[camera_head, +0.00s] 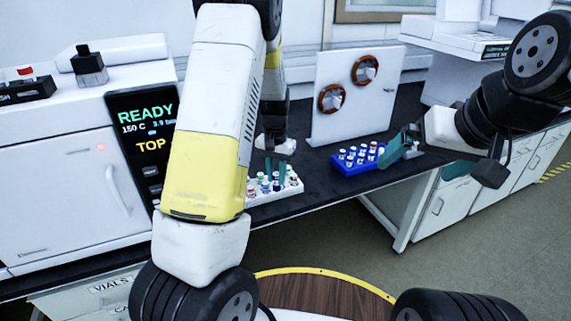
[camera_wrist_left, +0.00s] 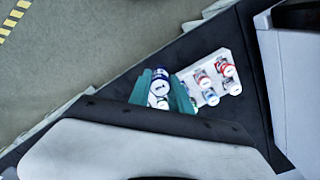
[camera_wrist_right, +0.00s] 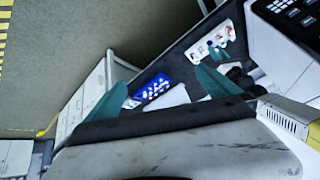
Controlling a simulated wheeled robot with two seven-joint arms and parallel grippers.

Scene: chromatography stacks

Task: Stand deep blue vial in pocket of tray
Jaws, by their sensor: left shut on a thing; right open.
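My left gripper (camera_head: 275,172) reaches down at the white tray (camera_head: 272,197) on the dark bench. In the left wrist view, its teal fingers (camera_wrist_left: 160,91) are shut on a vial with a white top and deep blue band (camera_wrist_left: 160,86). The held vial lies beside the white tray (camera_wrist_left: 238,62) in that picture; its height above the bench is unclear. The tray holds several vials with red, blue and white tops. In the head view the held vial is mostly hidden. My right gripper (camera_head: 397,152) is open and empty, near the blue tray (camera_head: 368,169).
The blue tray, also in the right wrist view (camera_wrist_right: 138,95), holds several white-topped vials. A white panel with two round brown-ringed fittings (camera_head: 352,90) stands behind. A white instrument with a READY screen (camera_head: 145,125) stands left. Dark bench shows between the trays.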

